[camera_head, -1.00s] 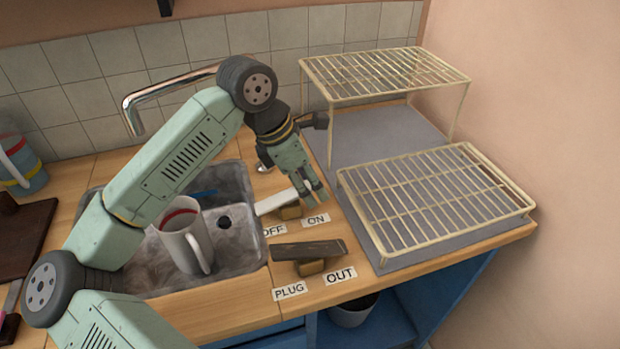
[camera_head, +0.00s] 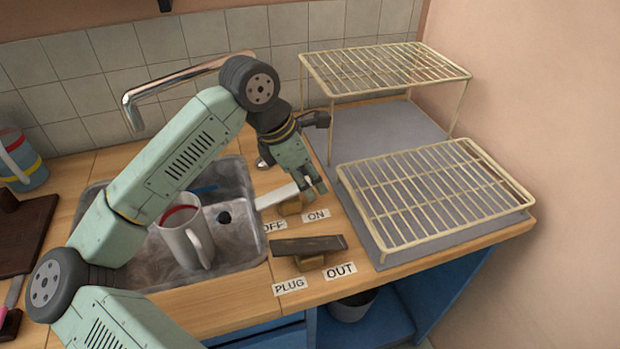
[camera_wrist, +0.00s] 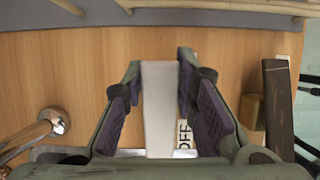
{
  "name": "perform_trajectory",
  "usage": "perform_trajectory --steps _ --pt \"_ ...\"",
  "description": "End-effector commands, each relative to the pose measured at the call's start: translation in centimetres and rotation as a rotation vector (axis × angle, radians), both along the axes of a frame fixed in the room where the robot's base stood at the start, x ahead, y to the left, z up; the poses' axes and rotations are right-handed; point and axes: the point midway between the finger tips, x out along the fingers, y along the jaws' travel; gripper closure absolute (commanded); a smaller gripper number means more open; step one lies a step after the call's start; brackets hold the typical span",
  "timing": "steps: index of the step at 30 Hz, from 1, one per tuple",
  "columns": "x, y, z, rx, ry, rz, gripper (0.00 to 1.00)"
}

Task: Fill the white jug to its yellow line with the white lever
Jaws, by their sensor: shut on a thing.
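The white lever (camera_head: 279,197) sits on a small wooden block behind the OFF and ON labels. My gripper (camera_head: 314,190) is shut on the lever's right end. In the wrist view the white lever (camera_wrist: 159,110) runs between my two fingers. The white jug (camera_head: 190,243) stands upright in the sink, its handle towards the front right. A red band shows inside its rim; I see no yellow line on it. The metal tap (camera_head: 170,88) reaches over the sink with its spout end to the left of the jug. No water stream is visible. My arm hides part of the sink.
A dark lever (camera_head: 308,246) stands in front, by the PLUG (camera_head: 289,287) and OUT (camera_head: 340,271) labels. Cream wire racks (camera_head: 435,200) fill the right side. A blue jug (camera_head: 30,172) with a yellow band and a dark board (camera_head: 28,235) are at the left.

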Motion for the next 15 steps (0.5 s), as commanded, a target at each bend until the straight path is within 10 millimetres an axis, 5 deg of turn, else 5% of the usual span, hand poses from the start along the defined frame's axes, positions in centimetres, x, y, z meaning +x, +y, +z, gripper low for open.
perform_trajectory --steps 15 --pt "0.10 -0.24 -0.60 0.096 0.030 -0.001 1.00"
